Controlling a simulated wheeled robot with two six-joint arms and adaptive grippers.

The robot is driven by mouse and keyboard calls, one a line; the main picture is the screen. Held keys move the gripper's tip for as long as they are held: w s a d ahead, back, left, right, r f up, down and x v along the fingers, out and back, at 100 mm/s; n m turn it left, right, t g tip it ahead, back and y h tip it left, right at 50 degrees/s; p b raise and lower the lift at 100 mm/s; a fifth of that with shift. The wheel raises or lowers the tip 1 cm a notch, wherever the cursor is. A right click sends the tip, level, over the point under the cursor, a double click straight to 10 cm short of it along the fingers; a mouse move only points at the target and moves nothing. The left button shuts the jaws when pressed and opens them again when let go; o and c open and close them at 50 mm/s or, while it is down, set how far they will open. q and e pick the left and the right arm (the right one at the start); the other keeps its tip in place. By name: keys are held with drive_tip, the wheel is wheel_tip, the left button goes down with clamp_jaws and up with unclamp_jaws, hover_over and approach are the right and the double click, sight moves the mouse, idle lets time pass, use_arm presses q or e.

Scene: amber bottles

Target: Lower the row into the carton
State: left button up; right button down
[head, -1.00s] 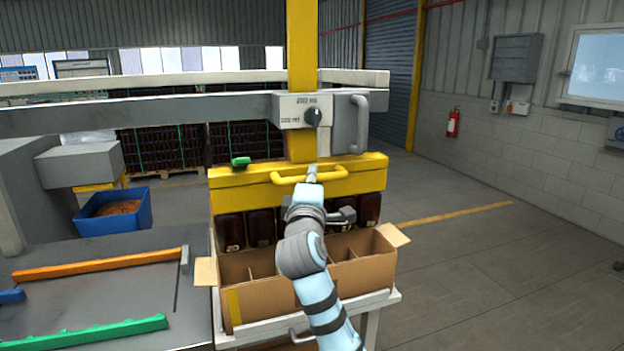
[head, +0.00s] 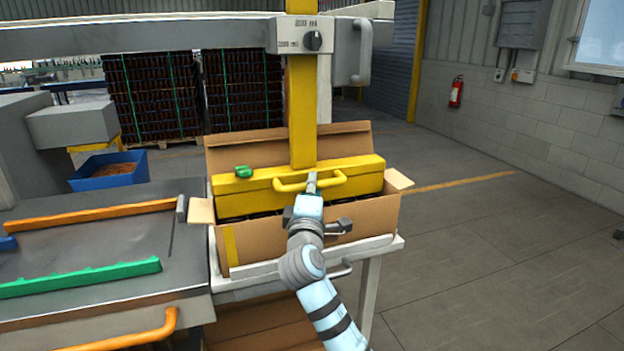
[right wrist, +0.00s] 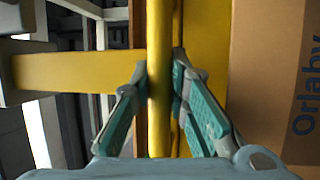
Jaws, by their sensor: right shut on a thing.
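The yellow lifting head (head: 355,177) hangs from a yellow vertical post (head: 303,110) and sits low at the open cardboard carton (head: 350,222). Only a dark strip of the bottle row (head: 250,214) shows beneath the head; the rest is hidden inside the carton. My right gripper (head: 312,184) is shut on the yellow bar handle (head: 283,184) on the head's front. In the right wrist view both fingers (right wrist: 160,85) close around the handle (right wrist: 158,120). A green lever (head: 244,172) sits on the head's left top. My left gripper is not in view.
The carton stands on a pale shelf (head: 390,245) with its flaps spread. A grey table (head: 100,235) with orange and green rails lies to the left. A grey crossbeam (head: 150,38) spans above. The floor to the right is clear.

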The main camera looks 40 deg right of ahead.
drive_tip(key=shift+f, duration=0.2)
drive_tip(key=c, duration=1.5)
unclamp_jaws()
drive_tip(key=shift+c, duration=0.2)
drive_tip(key=shift+a, duration=0.1)
drive_tip(key=v, duration=1.2)
